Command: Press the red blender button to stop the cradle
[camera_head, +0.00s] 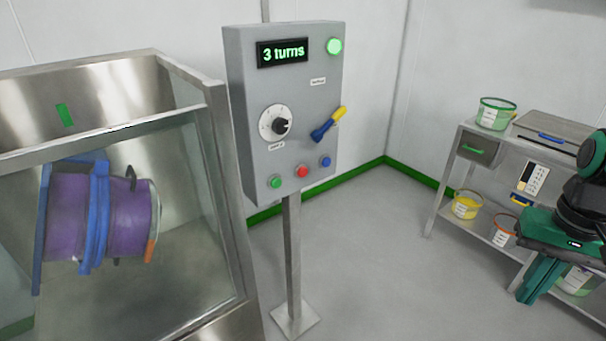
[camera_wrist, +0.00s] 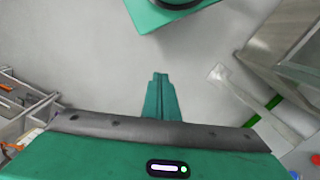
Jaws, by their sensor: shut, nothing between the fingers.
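The red button (camera_head: 302,172) sits low on the grey control panel (camera_head: 240,110), between a green button (camera_head: 275,182) and a blue button (camera_head: 326,161). The panel's display (camera_head: 283,52) reads "3 turns", and a round green lamp (camera_head: 334,46) at its top right is lit. A purple drum in a blue cradle (camera_head: 98,215) lies tilted behind the clear front of a steel enclosure at left. My gripper (camera_head: 526,299) is shut and empty, far right of the panel and in front of the shelf. In the wrist view its fingers (camera_wrist: 160,78) are together above bare floor.
A steel shelf (camera_head: 456,150) at right holds several labelled tubs, a drawer and a case, close behind my arm. The panel stands on a post with a floor plate (camera_head: 295,319). The floor (camera_head: 375,260) between panel and shelf is clear.

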